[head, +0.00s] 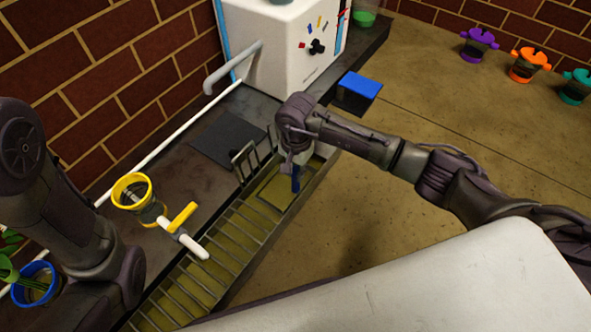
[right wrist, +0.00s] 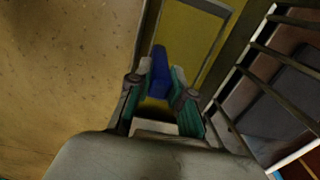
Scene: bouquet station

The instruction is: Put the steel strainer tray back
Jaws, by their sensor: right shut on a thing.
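The steel strainer tray appears to be the thin rectangular frame (head: 265,202) over the trough's yellowish bottom; its edge also shows in the right wrist view (right wrist: 226,32). A blue handle-like piece (head: 296,182) stands at its side. My right gripper (head: 294,166) reaches down over the trough. In the right wrist view its teal-padded fingers (right wrist: 160,98) are shut on the blue piece (right wrist: 160,72). I cannot tell whether the frame rests on the bottom or hangs just above it. My left arm shows at the left, but its gripper is outside the view.
The long trough (head: 215,262) has crossbars in its near part. A small upright rack (head: 243,162) stands on its wall side, beside a dark mat (head: 228,136). A yellow-rimmed pot (head: 132,190) and a white pipe with a yellow lever (head: 184,216) stand nearer. A blue-topped box (head: 360,86) lies beyond.

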